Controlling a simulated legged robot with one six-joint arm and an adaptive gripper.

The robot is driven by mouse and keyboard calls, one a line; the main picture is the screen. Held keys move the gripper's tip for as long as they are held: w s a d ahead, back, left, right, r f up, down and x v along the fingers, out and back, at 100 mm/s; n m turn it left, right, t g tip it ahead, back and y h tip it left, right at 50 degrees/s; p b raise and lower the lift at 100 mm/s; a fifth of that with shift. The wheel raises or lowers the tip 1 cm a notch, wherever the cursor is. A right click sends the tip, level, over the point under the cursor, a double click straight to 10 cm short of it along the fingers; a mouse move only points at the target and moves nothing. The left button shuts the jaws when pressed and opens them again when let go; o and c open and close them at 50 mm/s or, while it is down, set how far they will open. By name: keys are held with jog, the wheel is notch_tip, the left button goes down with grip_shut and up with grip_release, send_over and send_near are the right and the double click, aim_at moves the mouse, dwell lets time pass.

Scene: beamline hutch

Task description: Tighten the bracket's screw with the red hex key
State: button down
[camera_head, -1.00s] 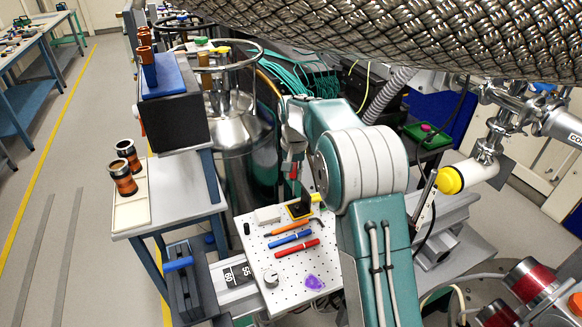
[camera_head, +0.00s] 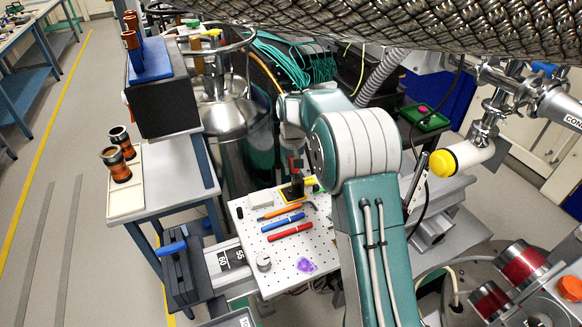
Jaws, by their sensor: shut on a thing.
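A small black bracket (camera_head: 294,191) stands on a yellowish base near the far edge of the white perforated board (camera_head: 245,235). My gripper (camera_head: 293,154) is above the bracket, partly hidden behind my arm. It is shut on a small red piece, which looks like the red hex key (camera_head: 297,164). The red piece is right at the top of the bracket in the picture. I cannot tell whether its tip sits in the screw. The screw is too small to make out.
Orange (camera_head: 283,211), blue (camera_head: 283,222) and red (camera_head: 290,232) tools lie on the board, with a white block (camera_head: 261,199), a silver knob (camera_head: 264,262) and a purple piece (camera_head: 305,265). A steel vessel (camera_head: 237,125) stands behind. A side table (camera_head: 180,195) is at left.

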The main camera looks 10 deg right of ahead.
jog(key=shift+a, duration=0.4)
jog(key=shift+a+n, duration=0.15)
jog(key=shift+n, duration=1.25)
jog(key=shift+d+n, duration=0.35)
jog(key=shift+n, duration=0.25)
jog(key=shift+a, duration=0.1)
jog(key=shift+a+n, duration=0.15)
jog(key=shift+n, duration=1.85)
jog(key=shift+f, duration=0.5)
